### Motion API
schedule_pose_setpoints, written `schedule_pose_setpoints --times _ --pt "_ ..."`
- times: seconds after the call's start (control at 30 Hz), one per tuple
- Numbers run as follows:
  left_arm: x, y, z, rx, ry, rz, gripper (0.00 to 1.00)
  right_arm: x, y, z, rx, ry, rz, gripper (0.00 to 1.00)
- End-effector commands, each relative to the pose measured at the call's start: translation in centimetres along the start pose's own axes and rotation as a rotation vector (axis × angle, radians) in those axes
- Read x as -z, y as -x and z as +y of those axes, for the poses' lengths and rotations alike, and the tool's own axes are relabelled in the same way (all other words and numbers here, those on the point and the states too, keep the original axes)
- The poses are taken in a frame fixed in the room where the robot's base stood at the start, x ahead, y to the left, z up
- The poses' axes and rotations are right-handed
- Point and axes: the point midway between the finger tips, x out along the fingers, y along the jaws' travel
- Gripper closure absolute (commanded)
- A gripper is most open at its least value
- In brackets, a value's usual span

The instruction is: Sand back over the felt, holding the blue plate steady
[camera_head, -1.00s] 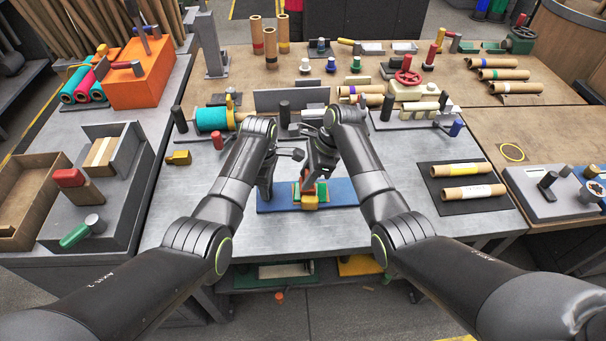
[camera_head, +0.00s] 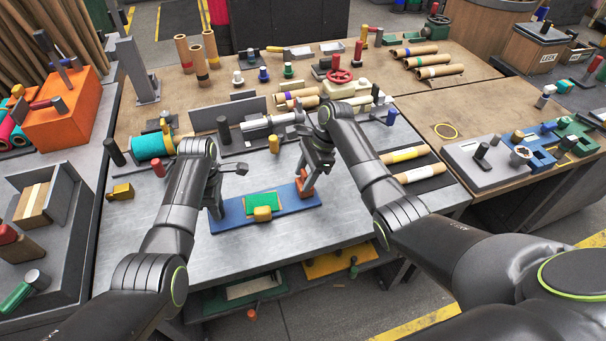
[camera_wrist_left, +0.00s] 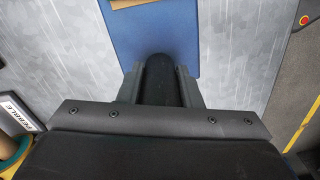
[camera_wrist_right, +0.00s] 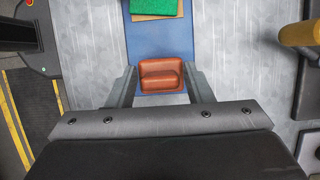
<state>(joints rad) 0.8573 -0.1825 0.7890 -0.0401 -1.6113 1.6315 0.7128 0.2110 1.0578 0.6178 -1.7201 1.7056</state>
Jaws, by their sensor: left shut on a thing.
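The blue plate (camera_head: 283,203) lies on the grey metal bench. The green felt (camera_head: 263,201) lies on a tan backing on the plate, with a yellow block (camera_head: 263,214) at its near edge. My left gripper (camera_head: 216,211) is at the plate's left end. In the left wrist view it is shut on a black upright grip (camera_wrist_left: 160,75). My right gripper (camera_head: 308,178) is at the plate's right end, beyond the felt. I cannot tell whether the block touches the plate.
A dark mat (camera_head: 425,180) with wrapped rolls lies to the right. The bench in front of the plate is bare.

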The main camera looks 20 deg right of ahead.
Motion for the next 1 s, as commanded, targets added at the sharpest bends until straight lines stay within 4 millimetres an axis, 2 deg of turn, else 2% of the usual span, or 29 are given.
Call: schedule_pose_setpoints --times 0.3,0.43,0.57,0.8,1.0 --pt "0.2 -0.1 -0.1 0.002 0.001 0.005 1.00 -0.1 0.0 0.0 0.000 0.001 -0.002 0.45" --pt "0.2 -0.1 -0.1 0.002 0.001 0.005 1.00 -0.1 0.8 -0.1 0.001 0.002 -0.001 0.45" --pt "0.2 -0.1 -0.1 0.002 0.001 0.005 1.00 -0.1 3.0 -0.1 0.005 0.002 -0.001 0.45" --pt "0.2 -0.1 -0.1 0.003 0.001 0.005 1.00 0.0 8.2 -0.1 0.005 0.002 0.001 0.45" --pt "0.2 -0.1 -0.1 0.003 0.001 0.005 1.00 0.0 11.1 0.0 0.003 0.001 -0.001 0.45"
